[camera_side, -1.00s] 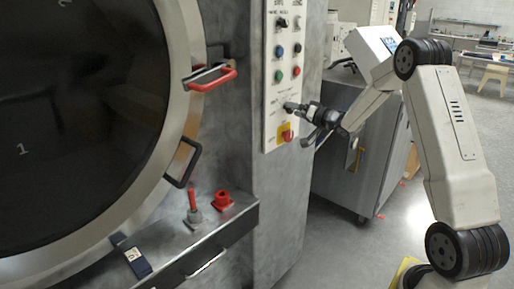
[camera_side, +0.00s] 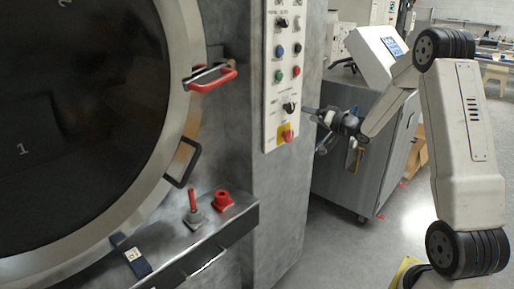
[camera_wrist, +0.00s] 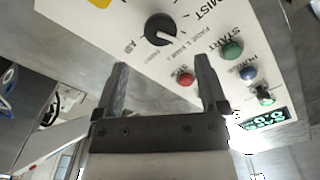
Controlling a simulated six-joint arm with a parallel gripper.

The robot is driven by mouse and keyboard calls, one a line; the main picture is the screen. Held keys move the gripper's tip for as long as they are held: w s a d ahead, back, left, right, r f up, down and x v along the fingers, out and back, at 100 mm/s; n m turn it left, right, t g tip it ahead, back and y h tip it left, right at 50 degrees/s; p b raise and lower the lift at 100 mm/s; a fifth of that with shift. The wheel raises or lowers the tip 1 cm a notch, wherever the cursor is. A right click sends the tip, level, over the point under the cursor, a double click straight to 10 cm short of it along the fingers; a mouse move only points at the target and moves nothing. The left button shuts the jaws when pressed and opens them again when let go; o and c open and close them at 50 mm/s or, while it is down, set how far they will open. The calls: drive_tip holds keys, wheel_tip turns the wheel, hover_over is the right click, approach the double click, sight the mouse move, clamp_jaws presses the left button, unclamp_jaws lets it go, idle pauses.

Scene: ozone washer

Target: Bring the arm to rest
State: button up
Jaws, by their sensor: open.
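My gripper (camera_side: 313,129) is to the right of the white control panel (camera_side: 271,82) in the side view, its fingers pointing toward it. In the wrist view my gripper (camera_wrist: 161,66) has its two fingers spread with nothing between them. A black rotary knob (camera_side: 289,107) on the panel is clear of the fingers. The knob also shows in the wrist view (camera_wrist: 160,28), beyond the fingertips.
The washer's round door (camera_side: 75,105) with red and black handles fills the left. A ledge (camera_side: 160,262) below carries a red lever (camera_side: 192,200) and a red knob (camera_side: 223,199). A grey cabinet (camera_side: 340,180) stands behind my gripper. The floor right of the washer has free room.

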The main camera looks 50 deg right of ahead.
drive_tip(key=s+a+f+n+g+h, duration=0.1)
drive_tip(key=a+f+g, duration=0.3)
drive_tip(key=a, duration=0.4)
drive_tip(key=s+a+f+n+g+h, duration=0.1)
drive_tip(key=a+f+n+g, duration=0.15)
drive_tip(key=a, duration=0.55)
drive_tip(key=s+a+f+n+g+y, duration=0.1)
drive_tip(key=s+a+f+n+g, duration=0.1)
drive_tip(key=s+a, duration=0.5)
drive_tip(key=s+a+f+n+g+y, duration=0.1)
drive_tip(key=s+a+f+n+g, duration=0.1)
drive_tip(key=s+a+f+g, duration=0.2)
drive_tip(key=s+a+g, duration=0.3)
drive_tip(key=s, duration=0.2)
drive_tip(key=shift+s+f, duration=0.25)
drive_tip(key=shift+s, duration=0.1)
